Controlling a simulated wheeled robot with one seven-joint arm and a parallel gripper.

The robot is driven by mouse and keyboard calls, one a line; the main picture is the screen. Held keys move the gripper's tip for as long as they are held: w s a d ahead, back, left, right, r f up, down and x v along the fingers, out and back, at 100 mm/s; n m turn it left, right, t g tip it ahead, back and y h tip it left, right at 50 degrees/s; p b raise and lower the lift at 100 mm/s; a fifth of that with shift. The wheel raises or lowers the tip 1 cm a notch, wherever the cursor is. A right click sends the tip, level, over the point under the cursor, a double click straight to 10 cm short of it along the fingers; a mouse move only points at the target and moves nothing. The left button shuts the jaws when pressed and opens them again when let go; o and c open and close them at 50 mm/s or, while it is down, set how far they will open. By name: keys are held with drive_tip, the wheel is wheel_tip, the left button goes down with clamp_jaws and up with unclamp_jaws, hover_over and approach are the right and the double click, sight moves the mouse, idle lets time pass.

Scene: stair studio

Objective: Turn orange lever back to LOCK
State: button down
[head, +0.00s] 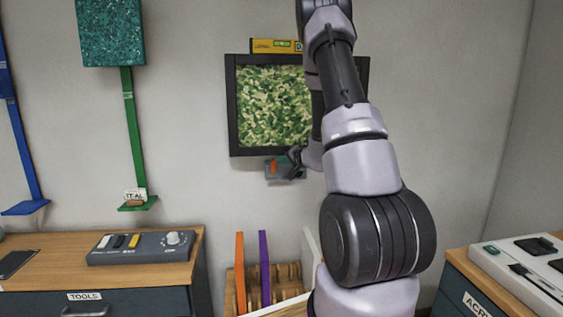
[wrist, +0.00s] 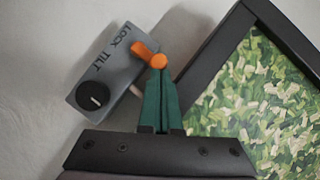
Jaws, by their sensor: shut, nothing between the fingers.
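The orange lever (wrist: 142,49) sits at the edge of a grey control box (wrist: 108,68) marked LOCK and TILT. In the wrist view its arm runs from a round orange hub toward the upper left, on the side of the word LOCK. My gripper (wrist: 160,72) is shut and empty. Its green fingertips are just below the hub; I cannot tell whether they touch it. In the head view the lever (head: 274,167) is small, on the box (head: 284,171) under the framed picture, with my gripper (head: 295,157) at the box's right side.
A black dial (wrist: 93,96) is on the same box. The black-framed green picture (head: 273,105) hangs directly above, with a yellow level (head: 277,46) on top. Wooden slots with an orange panel (head: 240,274) and a purple panel (head: 264,268) stand below. Cabinets flank both sides.

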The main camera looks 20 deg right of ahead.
drive_tip(key=v, duration=1.1)
drive_tip(key=s+d+f+m+t+y, duration=0.1)
drive_tip(key=d+f+m+t, duration=0.1)
drive_tip(key=d+f+m, duration=0.1)
drive_tip(key=shift+s+d+f+m+y, duration=0.3)
drive_tip(key=shift+d+m, duration=0.2)
drive_tip(key=shift+d, duration=0.65)
